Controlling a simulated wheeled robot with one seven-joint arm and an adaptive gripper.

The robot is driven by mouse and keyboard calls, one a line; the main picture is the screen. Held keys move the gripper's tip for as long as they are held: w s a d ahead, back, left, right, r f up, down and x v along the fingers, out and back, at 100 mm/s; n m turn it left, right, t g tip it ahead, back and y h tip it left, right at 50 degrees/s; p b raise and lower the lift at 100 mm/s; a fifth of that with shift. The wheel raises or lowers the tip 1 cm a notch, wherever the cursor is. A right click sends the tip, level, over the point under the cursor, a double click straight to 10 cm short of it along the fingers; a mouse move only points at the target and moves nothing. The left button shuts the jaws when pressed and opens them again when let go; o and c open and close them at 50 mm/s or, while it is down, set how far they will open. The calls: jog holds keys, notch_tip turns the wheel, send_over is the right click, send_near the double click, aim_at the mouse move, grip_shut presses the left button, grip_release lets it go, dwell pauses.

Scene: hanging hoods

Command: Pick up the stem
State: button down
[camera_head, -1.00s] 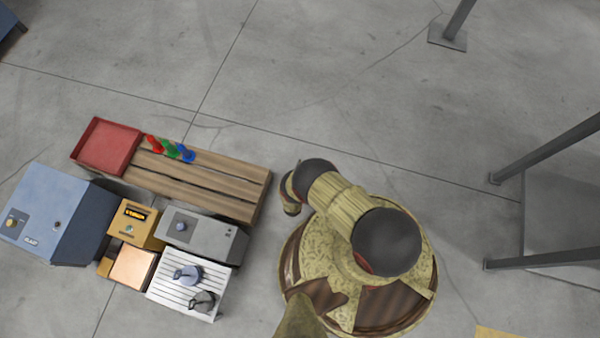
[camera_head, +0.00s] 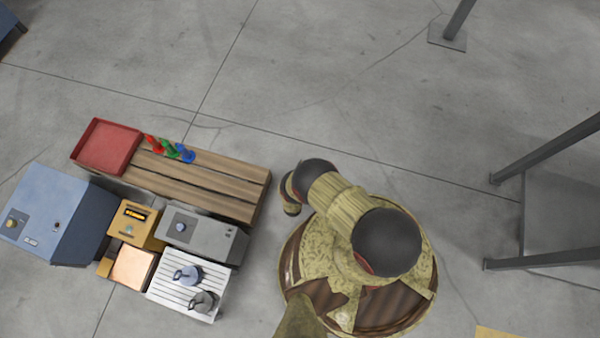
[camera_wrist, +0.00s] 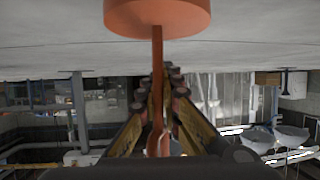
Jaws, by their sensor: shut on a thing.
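The stem (camera_wrist: 157,70) is a thin orange-red rod in the wrist view, with a wide round orange disc (camera_wrist: 157,15) at its upper end in the picture. My gripper (camera_wrist: 158,92) is shut on the rod. Its two yellowish fingers, with dark pads, lie on either side of the rod, and the disc sits beyond the fingertips. The lower end of the rod is partly hidden between the fingers. In the head view my arm shows from above, but the gripper and the held stem cannot be made out.
A wooden pallet (camera_head: 205,181) carries a red tray (camera_head: 107,147) and red, green and blue pegs (camera_head: 169,150). Blue, yellow and grey boxes and a slatted white stand (camera_head: 187,291) crowd below it. Metal posts (camera_head: 545,150) stand at right. The floor behind is clear.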

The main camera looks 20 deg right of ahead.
jog(key=shift+r, duration=0.4)
notch_tip(320, 180, up, 2)
jog(key=shift+w+r+p, duration=0.1)
jog(key=shift+p, duration=0.8)
jog(key=s+r+p, duration=0.1)
jog(key=r, duration=0.1)
jog(key=s+a+r+p, duration=0.1)
jog(key=s+r+p, duration=0.1)
jog(key=s+r, duration=0.1)
jog(key=shift+a+r+p, duration=0.3)
jog(key=shift+a+r, duration=0.05)
jog(key=shift+a, duration=0.05)
jog(key=d+p+v, duration=0.1)
jog(key=p+v, duration=0.1)
jog(key=v, duration=0.8)
jog(key=shift+s+r+p, duration=0.3)
jog(key=shift+s+p, duration=0.05)
jog(key=shift+s, duration=0.2)
jog(key=shift+d, duration=0.2)
